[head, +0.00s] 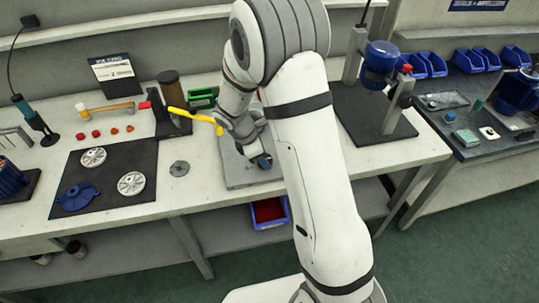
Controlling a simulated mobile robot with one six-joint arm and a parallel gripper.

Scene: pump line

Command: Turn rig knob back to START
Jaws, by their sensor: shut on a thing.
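The rig (238,179) is a flat light-grey unit on the bench, left of my upper arm. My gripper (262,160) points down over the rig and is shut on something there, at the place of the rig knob. The knob itself is hidden by the gripper and wrist, so its pointing direction and any START mark cannot be read. A small dark blue part shows at the fingertips; I cannot tell whether it is knob or finger.
A yellow lever (195,117) reaches close to my wrist from the left. A dark mat (105,170) with metal discs and a blue part lies further left. A blue-headed press stand (372,110) is on the right. A blue bin (270,222) sits below the bench.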

